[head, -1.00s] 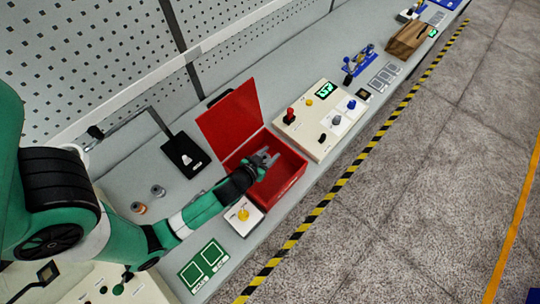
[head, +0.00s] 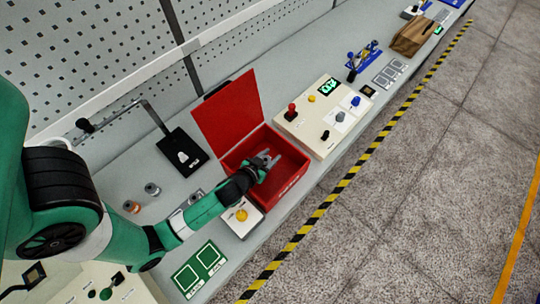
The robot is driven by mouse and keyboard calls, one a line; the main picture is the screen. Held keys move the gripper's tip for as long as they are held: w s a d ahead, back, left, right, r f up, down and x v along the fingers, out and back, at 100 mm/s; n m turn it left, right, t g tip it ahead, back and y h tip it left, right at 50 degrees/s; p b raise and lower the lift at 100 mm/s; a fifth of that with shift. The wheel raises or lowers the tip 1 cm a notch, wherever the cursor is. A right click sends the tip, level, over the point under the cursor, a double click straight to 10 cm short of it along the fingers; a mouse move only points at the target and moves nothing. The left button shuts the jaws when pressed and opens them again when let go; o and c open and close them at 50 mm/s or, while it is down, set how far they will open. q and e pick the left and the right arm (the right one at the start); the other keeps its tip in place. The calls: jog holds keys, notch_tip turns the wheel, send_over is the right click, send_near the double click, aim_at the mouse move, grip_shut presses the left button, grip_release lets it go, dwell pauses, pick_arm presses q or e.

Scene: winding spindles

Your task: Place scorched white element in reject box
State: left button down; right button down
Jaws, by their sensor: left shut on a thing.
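The red reject box (head: 290,183) stands open on the bench, its lid (head: 228,113) raised at the back. My left gripper (head: 268,159) is over the box opening, its grey fingers pointing inward. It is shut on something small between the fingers. I take this to be the scorched white element, but it is too small to make out, and no scorch mark shows. My right gripper is not in view.
A control panel (head: 322,118) with knobs stands right of the box. A black stand (head: 183,153) and small spools (head: 152,189) are to the left.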

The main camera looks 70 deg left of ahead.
pick_arm(q)
jog(key=shift+c, duration=1.9)
grip_release()
jog(key=shift+r, duration=0.2)
jog(key=shift+r+p, duration=0.35)
jog(key=shift+p, duration=0.15)
jog(key=v, duration=1.2)
jog(key=shift+r, duration=0.1)
